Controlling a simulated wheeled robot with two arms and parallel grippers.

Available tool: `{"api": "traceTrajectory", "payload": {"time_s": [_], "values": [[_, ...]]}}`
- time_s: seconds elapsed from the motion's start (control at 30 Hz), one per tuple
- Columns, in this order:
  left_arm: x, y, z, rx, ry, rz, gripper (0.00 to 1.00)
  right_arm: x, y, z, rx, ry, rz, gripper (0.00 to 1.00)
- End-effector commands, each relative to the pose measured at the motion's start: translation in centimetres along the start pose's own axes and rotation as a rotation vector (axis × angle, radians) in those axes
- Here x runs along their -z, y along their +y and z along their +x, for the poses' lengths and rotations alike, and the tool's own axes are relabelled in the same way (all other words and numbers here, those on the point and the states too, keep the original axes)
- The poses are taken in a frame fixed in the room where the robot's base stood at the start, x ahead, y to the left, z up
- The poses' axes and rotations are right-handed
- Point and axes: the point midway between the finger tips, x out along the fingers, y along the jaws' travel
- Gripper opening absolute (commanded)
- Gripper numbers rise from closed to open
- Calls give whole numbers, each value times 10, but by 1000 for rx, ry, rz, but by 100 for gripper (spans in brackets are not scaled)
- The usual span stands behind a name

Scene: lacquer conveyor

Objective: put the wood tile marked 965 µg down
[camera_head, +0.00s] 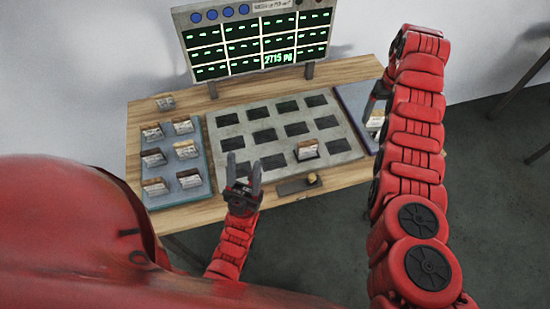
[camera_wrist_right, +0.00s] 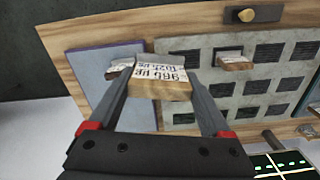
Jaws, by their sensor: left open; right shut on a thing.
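The wood tile marked 965 µg (camera_wrist_right: 162,82) is between the fingers of my right gripper (camera_wrist_right: 160,75), with its white, printed face toward the wrist camera and the lettering upside down. My right gripper is shut on it. In the wrist view it hangs in front of the seam between the blue tray (camera_wrist_right: 88,75) and the grey board. In the head view my right gripper (camera_head: 381,92) is partly hidden by its arm, over the right-hand tray (camera_head: 355,97). My left gripper (camera_head: 244,168) is open and empty at the grey board's lower left edge.
The grey board (camera_head: 223,119) has several dark square recesses, with one tile (camera_head: 307,150) in the front row. The left tray (camera_head: 203,158) holds several tiles. Another tile (camera_head: 166,103) lies behind it. A display (camera_head: 248,45) reading 2715 µg stands at the back.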

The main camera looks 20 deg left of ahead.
Motion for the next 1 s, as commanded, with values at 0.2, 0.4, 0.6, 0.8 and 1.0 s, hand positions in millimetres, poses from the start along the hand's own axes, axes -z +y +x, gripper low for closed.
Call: {"api": "traceTrajectory", "payload": {"time_s": [0.2, 0.4, 0.6, 0.8, 1.0], "values": [[2, -1, 14, 0, -1, 0, 50, -5, -29, 22, -2, -1, -87, 9], [3, -1, 17, 0, -1, 0, 50, -7, -42, 32, -1, 2, -118, 9], [3, -1, 20, 0, -1, 0, 50, -11, -52, 39, 1, -1, -135, 9], [4, -1, 23, 0, -1, 0, 50, -14, -61, 44, 2, 0, -154, 9], [4, -1, 27, 0, -1, 0, 50, -20, -74, 52, 2, 0, -177, 9]]}}
